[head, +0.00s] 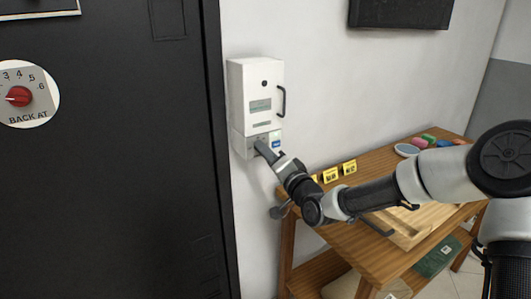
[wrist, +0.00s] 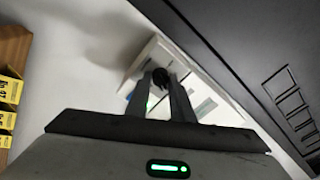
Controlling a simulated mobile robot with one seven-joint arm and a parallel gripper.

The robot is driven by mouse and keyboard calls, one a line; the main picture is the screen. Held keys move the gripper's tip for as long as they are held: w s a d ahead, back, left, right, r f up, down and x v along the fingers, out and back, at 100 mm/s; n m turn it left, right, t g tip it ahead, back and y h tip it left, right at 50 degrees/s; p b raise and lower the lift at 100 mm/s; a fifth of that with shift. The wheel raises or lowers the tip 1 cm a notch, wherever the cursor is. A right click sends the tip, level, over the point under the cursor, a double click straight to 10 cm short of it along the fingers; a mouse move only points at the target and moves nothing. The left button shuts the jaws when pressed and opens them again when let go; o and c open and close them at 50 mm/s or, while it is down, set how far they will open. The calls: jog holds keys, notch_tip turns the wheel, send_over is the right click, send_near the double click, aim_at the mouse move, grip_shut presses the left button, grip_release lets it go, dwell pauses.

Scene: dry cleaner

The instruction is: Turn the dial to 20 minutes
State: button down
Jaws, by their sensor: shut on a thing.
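My gripper (head: 261,147) reaches that lower panel from the front right. In the wrist view, my gripper's fingers (wrist: 162,95) are shut on a small dark round knob, the dial (wrist: 161,76), on the white box (wrist: 150,55). The fingers stand on either side of the dial. Its scale and pointer position cannot be read. In the head view the fingers hide the dial.
A black door (head: 110,180) stands left of the box. It carries a round "BACK AT" sign (head: 40,100) with a red knob. A wooden table (head: 375,255) with yellow tags (head: 331,173), a wooden tray and colored items stands at the right, beneath my arm.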

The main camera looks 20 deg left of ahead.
jog(key=shift+m, duration=2.1)
jog(key=c, duration=1.5)
grip_release()
jog(key=shift+c, duration=0.2)
jog(key=shift+s, duration=0.1)
jog(key=p+v, duration=0.1)
jog(key=v, duration=1.6)
jog(key=shift+s+r, duration=0.15)
jog(key=shift+s, duration=0.1)
